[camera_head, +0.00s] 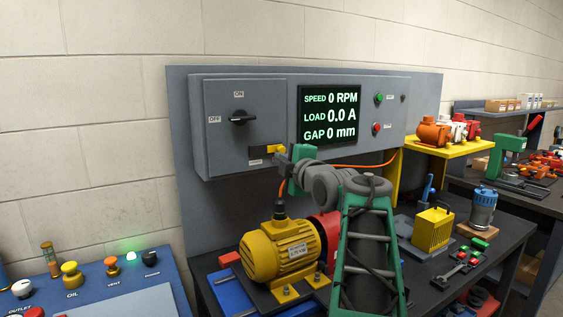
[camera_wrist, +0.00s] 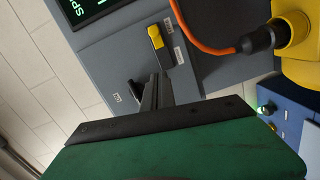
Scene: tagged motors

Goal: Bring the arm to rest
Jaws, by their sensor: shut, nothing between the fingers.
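My gripper (camera_head: 281,158) is raised in front of the grey control panel (camera_head: 225,155), close to a small yellow-and-black part on its lower edge (camera_head: 268,150). In the wrist view, its narrow dark fingers (camera_wrist: 156,92) are together with nothing between them, and the green gripper body fills the bottom. The yellow part (camera_wrist: 156,37) shows beyond the fingertips, apart from them in that view. My arm is bent above the bench and hides part of the red thing behind it.
A yellow motor (camera_head: 280,252) stands just below my gripper, with an orange cable (camera_wrist: 205,45) plugged in. A black rotary switch (camera_head: 240,118) points toward OFF. The display (camera_head: 330,115) reads zeros. A yellow box (camera_head: 433,230) and blue motor (camera_head: 483,208) stand right.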

